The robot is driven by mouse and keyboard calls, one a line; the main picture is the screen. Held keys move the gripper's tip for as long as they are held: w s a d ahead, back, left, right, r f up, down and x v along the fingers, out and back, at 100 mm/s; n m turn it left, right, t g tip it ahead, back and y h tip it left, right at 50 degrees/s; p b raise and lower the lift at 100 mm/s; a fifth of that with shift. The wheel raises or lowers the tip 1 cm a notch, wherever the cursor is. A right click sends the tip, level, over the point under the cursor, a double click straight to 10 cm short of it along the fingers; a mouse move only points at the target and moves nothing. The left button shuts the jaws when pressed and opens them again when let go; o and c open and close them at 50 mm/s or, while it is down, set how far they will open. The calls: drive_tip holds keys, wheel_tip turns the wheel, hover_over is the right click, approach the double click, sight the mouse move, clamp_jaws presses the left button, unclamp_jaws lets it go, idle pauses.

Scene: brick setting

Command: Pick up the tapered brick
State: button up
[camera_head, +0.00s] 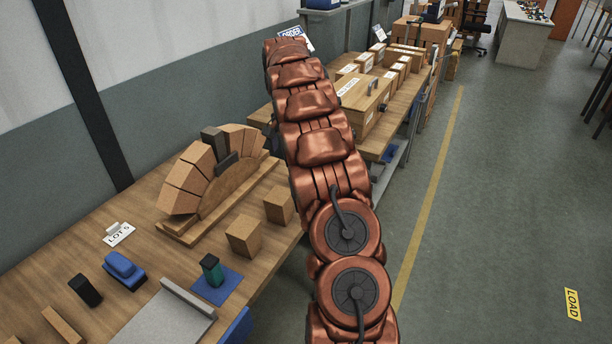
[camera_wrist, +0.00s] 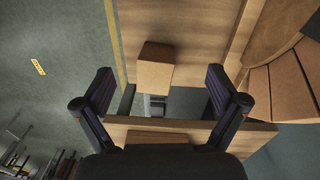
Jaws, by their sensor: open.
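A tan tapered-looking brick (camera_wrist: 156,66) stands near the table's end edge in the wrist view. My gripper (camera_wrist: 160,74) is open and empty, its dark fingers on either side of that brick in the picture, with no contact visible. In the head view two loose tan bricks stand on the table, a nearer one (camera_head: 243,236) and a farther one (camera_head: 279,205) beside my arm. I cannot tell which of them the wrist view shows. My arm hides most of my gripper in the head view.
An arch of tan bricks (camera_head: 185,185), with dark pieces at its top, stands on a wooden base left of the loose bricks. A gap separates this table from one with boxes (camera_head: 362,105). A blue mat (camera_head: 222,292) bears a green-and-black item. Open floor lies right.

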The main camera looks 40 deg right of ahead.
drive_tip(key=d+f, duration=0.1)
drive_tip(key=d, duration=0.1)
drive_tip(key=d+f+m, duration=0.1)
drive_tip(key=d+f, duration=0.1)
drive_tip(key=d, duration=0.1)
drive_tip(key=w+d+f+m, duration=0.1)
drive_tip(key=d, duration=0.1)
drive_tip(key=shift+d+f+t, duration=0.15)
drive_tip(key=shift+f+t, duration=0.15)
drive_tip(key=shift+f, duration=0.05)
drive_tip(key=shift+s+f+p, duration=0.1)
drive_tip(key=shift+f+p, duration=1.5)
drive_tip(key=shift+f, duration=2.25)
drive_tip(key=shift+c, duration=0.4)
drive_tip(key=c, duration=1.4)
